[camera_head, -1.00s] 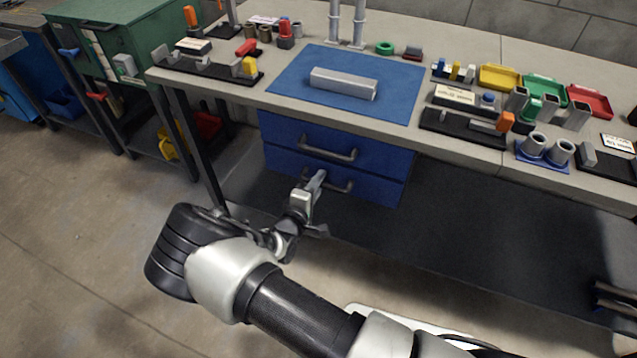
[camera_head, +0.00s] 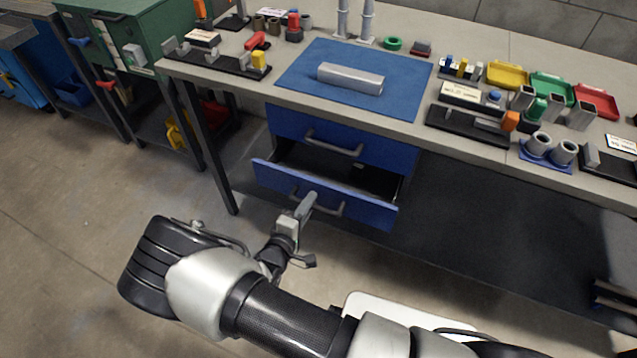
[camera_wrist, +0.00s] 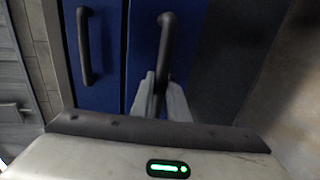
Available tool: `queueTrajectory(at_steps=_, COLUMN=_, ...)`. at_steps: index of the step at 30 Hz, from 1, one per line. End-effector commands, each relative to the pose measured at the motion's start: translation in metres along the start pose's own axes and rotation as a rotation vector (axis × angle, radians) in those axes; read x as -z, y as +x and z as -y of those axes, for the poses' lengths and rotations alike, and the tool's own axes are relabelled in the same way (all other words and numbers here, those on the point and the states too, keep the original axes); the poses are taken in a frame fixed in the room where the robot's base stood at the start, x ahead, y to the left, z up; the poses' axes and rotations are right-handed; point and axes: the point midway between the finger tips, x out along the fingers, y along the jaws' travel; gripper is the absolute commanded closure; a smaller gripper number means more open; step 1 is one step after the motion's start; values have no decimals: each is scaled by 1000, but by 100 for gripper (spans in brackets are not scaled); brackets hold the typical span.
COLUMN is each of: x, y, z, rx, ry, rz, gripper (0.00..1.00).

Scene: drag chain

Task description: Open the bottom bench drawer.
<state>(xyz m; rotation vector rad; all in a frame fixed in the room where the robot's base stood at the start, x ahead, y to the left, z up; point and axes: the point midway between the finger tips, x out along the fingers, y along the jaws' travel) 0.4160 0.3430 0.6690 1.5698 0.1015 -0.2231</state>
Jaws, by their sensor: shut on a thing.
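The bottom bench drawer (camera_head: 370,210) is blue with a grey bar handle (camera_head: 328,209). It is pulled partly out, and its dark inside shows behind the front panel. My gripper (camera_head: 308,204) is at this handle, below the bench. In the wrist view, my gripper (camera_wrist: 160,98) has its fingers closed around the bottom drawer's handle (camera_wrist: 166,38). The top drawer (camera_head: 388,150) is blue and shut, with its own handle (camera_head: 334,144); that handle also shows in the wrist view (camera_wrist: 85,45).
The bench top (camera_head: 505,50) holds a blue mat (camera_head: 300,72) with a silver bar (camera_head: 350,79), trays, fixtures and small parts. A bench leg (camera_head: 208,150) stands left of the drawers. Open floor (camera_head: 75,225) lies at the left. A green cabinet (camera_head: 130,30) stands at back left.

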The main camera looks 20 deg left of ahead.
Motion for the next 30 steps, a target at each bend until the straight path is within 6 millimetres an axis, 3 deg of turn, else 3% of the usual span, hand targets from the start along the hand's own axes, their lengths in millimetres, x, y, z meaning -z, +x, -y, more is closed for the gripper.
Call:
queueTrajectory(at_steps=1, x=0, y=-16, z=2, rx=2, ry=-2, rz=-2, gripper=100)
queueTrajectory(at_steps=6, x=0, y=-57, z=12, rx=1, ry=-1, rz=-2, gripper=100)
queueTrajectory(at_steps=15, x=0, y=-110, z=23, rx=-1, ry=0, rz=-1, gripper=100)
queueTrajectory(at_steps=21, x=-1, y=-126, z=27, rx=-1, ry=-2, rz=1, gripper=100)
queueTrajectory(at_steps=30, x=-1, y=-131, z=27, rx=-2, ry=-1, rz=2, gripper=100)
